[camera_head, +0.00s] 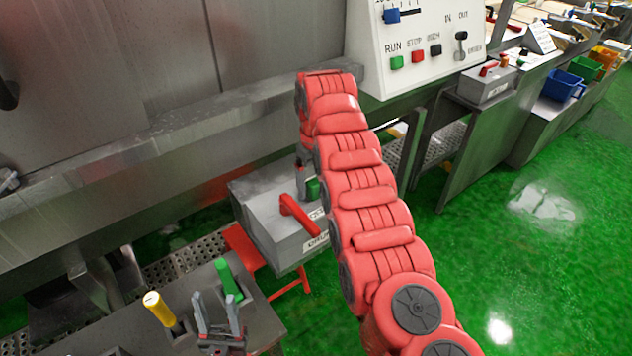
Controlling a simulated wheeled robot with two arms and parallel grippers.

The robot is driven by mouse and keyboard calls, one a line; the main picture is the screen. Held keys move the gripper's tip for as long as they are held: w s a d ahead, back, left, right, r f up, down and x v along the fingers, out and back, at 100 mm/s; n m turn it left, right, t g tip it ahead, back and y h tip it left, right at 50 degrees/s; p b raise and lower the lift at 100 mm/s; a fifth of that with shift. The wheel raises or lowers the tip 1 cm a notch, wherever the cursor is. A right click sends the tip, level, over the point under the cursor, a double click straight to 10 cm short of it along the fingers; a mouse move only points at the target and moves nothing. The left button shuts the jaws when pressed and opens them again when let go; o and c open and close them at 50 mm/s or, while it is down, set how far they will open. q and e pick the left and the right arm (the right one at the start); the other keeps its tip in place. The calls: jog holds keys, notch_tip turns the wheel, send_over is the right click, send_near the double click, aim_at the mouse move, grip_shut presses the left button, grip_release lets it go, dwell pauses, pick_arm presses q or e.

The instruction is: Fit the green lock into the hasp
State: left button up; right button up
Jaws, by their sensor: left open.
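A small green block (314,189), which looks like the green lock, is at the back of the grey box (272,222) with a red handle (299,214). My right gripper (303,174) reaches down beside this block and is partly hidden by its red arm. I cannot tell whether its fingers grip the block. The hasp cannot be made out; the arm covers part of the box. My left gripper (217,316) is open at the bottom, over the metal bench, with nothing seen between its fingers. A green handle-like piece (228,279) stands just behind it.
A white control panel (430,45) with buttons is above the box. A steel machine wall (110,80) fills the left. Green floor (500,240) is open at right.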

jog(key=shift+r, duration=0.1)
jog(key=shift+d+r+b, duration=0.1)
jog(key=shift+r+b, duration=0.25)
jog(key=shift+r, duration=1)
notch_tip(320, 180, up, 14)
jog(key=p, duration=1.4)
jog(key=shift+r, duration=0.25)
